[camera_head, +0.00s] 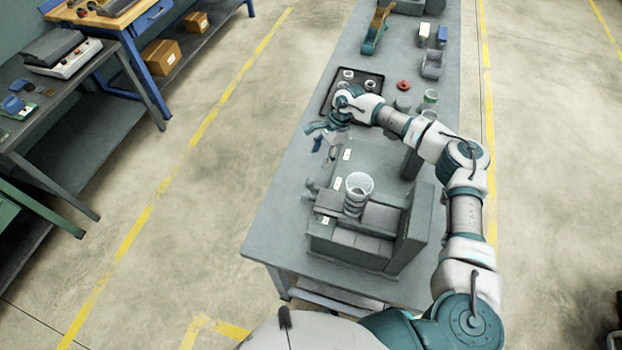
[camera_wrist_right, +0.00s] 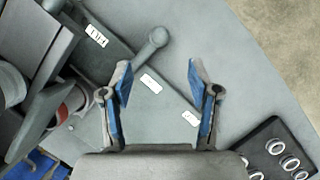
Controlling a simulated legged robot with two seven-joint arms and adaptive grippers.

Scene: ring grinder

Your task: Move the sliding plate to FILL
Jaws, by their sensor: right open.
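The grey grinder machine (camera_head: 400,250) stands at the near end of the bench, with a ribbed clear cup (camera_head: 358,190) on top. A grey handle with a round knob (camera_wrist_right: 155,40) sticks out from its side in the right wrist view. White labels show there; one by the upper left (camera_wrist_right: 96,36) seems to read FILL upside down. I cannot make out the sliding plate's own outline. My right gripper (camera_wrist_right: 158,76) is open and empty, its blue-padded fingers apart, with the knob beyond the fingertips. In the head view the right gripper (camera_head: 324,136) is above the bench's left side.
A dark tray with rings (camera_head: 370,82) lies behind my right gripper and shows in the right wrist view (camera_wrist_right: 285,145). A red ring-shaped item (camera_head: 403,85), cups and a grey holder (camera_head: 432,66) stand farther right. The bench's left edge strip is clear.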

